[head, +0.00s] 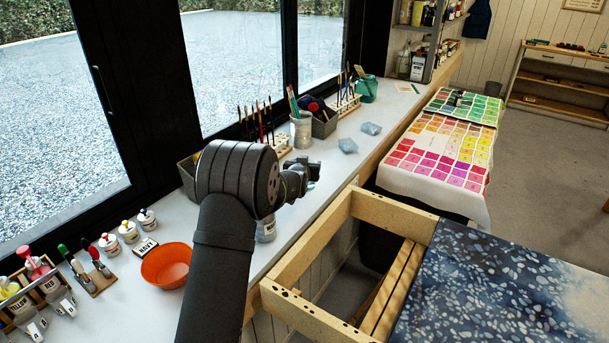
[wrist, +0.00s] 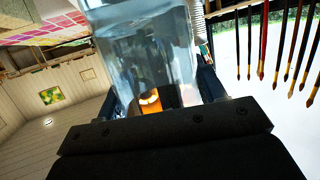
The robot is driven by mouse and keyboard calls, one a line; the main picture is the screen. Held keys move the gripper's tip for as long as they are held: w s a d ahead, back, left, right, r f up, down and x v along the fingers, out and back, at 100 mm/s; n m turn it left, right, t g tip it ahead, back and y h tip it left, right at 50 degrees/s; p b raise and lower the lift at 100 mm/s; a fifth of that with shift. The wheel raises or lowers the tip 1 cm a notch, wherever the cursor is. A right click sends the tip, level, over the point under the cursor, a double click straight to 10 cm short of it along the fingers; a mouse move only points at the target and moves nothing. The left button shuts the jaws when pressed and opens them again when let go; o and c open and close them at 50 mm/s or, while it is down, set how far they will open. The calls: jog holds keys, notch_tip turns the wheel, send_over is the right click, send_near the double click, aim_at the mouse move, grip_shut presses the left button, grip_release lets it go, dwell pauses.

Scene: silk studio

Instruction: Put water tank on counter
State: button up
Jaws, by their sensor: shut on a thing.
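The water tank (wrist: 150,45) is a clear, see-through container with bluish water, filling the upper middle of the wrist view. My gripper (wrist: 165,88) is shut on it, with a dark finger on each side. In the head view my gripper (head: 300,178) is over the white counter (head: 120,310), near its front edge. There the tank is mostly hidden by my wrist, and I cannot tell whether it touches the counter.
An orange bowl (head: 167,266) and small bottles (head: 129,231) stand left of my arm. A whitish jar (head: 266,230) is beside my forearm. Brush holders (head: 345,104) line the window side. A wooden frame (head: 310,243) borders the counter.

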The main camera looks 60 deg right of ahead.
jog(key=shift+w+d+f, duration=0.1)
jog(key=shift+w+f, duration=0.25)
jog(key=shift+w, duration=0.1)
jog(key=shift+f, duration=1.9)
jog(key=shift+f, duration=0.15)
jog(key=o, duration=1.2)
jog(key=shift+c, duration=0.2)
jog(key=shift+a+r, duration=0.2)
jog(key=v, duration=1.1)
jog(key=shift+a, duration=0.3)
